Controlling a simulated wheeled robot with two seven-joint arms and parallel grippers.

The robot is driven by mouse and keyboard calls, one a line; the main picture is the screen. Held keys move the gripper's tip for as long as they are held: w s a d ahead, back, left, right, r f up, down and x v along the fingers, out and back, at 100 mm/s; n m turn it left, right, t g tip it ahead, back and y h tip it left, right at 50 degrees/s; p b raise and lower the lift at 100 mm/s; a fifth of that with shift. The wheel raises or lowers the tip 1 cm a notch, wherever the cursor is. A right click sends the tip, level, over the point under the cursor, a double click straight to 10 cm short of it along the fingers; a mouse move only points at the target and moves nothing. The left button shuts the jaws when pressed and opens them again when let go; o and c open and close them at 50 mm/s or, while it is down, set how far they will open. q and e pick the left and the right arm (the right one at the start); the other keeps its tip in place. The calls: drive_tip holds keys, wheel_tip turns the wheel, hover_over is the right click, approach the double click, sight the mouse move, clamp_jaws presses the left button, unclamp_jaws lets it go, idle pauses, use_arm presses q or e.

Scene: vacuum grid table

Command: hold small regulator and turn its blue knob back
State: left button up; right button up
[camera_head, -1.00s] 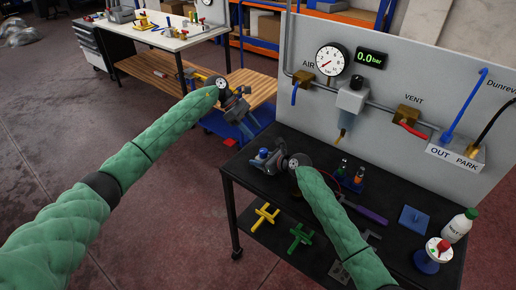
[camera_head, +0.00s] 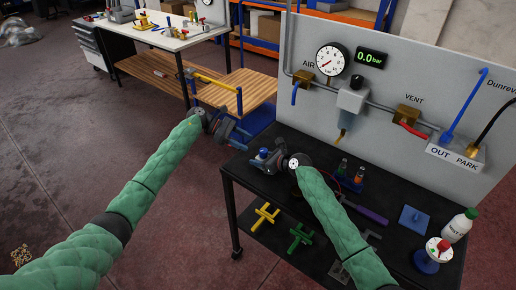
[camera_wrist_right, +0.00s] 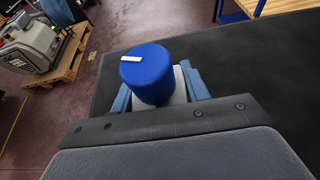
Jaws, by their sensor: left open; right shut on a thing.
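The small regulator has a round blue knob (camera_head: 262,153) with a white mark on top. It is at the left end of the black table. In the right wrist view the knob (camera_wrist_right: 148,72) stands up from a light grey body (camera_wrist_right: 192,85) between blue finger pads. My right gripper (camera_wrist_right: 155,90) is shut on that body, below the knob. My left gripper (camera_head: 228,130) is open, left of and above the knob in the head view, and apart from it. Most of the regulator body is hidden in the head view.
The grey panel (camera_head: 420,75) with a gauge (camera_head: 332,58) stands behind the table. Yellow and green fittings (camera_head: 300,236) lie on the lower shelf.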

sight(262, 150)
use_arm(q)
drive_tip(key=x, duration=0.6)
drive_tip(key=shift+d+f, duration=0.1)
drive_tip(key=shift+d, duration=0.1)
drive_tip(key=shift+c, duration=0.4)
drive_tip(key=c, duration=0.9)
drive_tip(key=shift+s, duration=0.15)
